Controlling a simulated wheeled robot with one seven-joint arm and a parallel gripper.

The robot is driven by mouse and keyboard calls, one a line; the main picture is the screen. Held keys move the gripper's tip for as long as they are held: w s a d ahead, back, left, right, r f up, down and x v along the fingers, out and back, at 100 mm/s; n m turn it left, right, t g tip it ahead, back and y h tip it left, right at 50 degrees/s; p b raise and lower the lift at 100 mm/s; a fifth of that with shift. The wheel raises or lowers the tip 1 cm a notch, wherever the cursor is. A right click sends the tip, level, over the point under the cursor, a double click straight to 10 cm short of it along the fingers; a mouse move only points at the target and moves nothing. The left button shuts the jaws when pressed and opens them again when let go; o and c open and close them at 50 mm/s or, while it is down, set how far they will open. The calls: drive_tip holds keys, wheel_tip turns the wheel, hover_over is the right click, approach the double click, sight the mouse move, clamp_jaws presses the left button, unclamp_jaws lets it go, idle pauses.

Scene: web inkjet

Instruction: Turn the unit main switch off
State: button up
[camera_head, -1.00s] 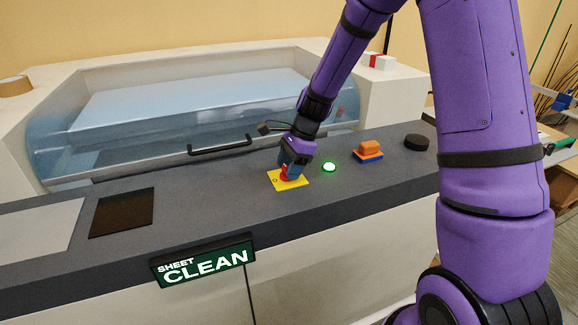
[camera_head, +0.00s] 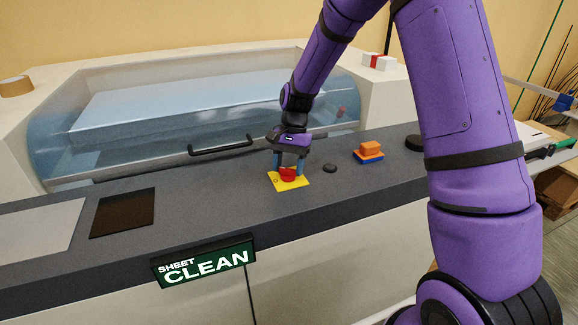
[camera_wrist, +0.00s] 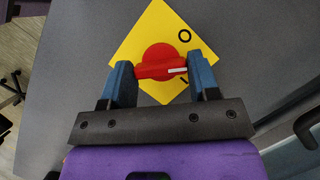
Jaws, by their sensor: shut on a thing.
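The main switch is a red rotary knob (camera_head: 287,174) with a bar handle on a yellow plate (camera_head: 293,185), set in the grey top. In the wrist view the red handle (camera_wrist: 160,70) lies level across the picture. Its white mark is at the right end, between the plate's O and the other mark at lower right. My gripper (camera_wrist: 162,74) is upright above the plate, its two blue fingers shut on the handle's ends. The small round lamp (camera_head: 329,168) right of the plate is dark.
An orange and blue button (camera_head: 370,150) and a black knob (camera_head: 414,143) stand to the right on the grey top. A black bar handle (camera_head: 220,146) of the clear cover lies behind. A sign (camera_head: 205,263) reading SHEET CLEAN hangs at the front edge.

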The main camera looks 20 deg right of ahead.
drive_tip(key=n, duration=0.2)
drive_tip(key=n+h, duration=0.1)
drive_tip(key=n, duration=0.1)
drive_tip(key=shift+w+a+n+g+h, duration=0.1)
drive_tip(key=shift+a+n+g+h, duration=0.05)
drive_tip(key=shift+n+g+h, duration=0.15)
drive_tip(key=shift+n+h, duration=0.6)
drive_tip(key=shift+n, duration=1)
drive_tip(key=o, duration=0.9)
drive_tip(key=v, duration=1.1)
drive_tip(key=shift+w+f, duration=0.1)
drive_tip(key=shift+w, duration=0.05)
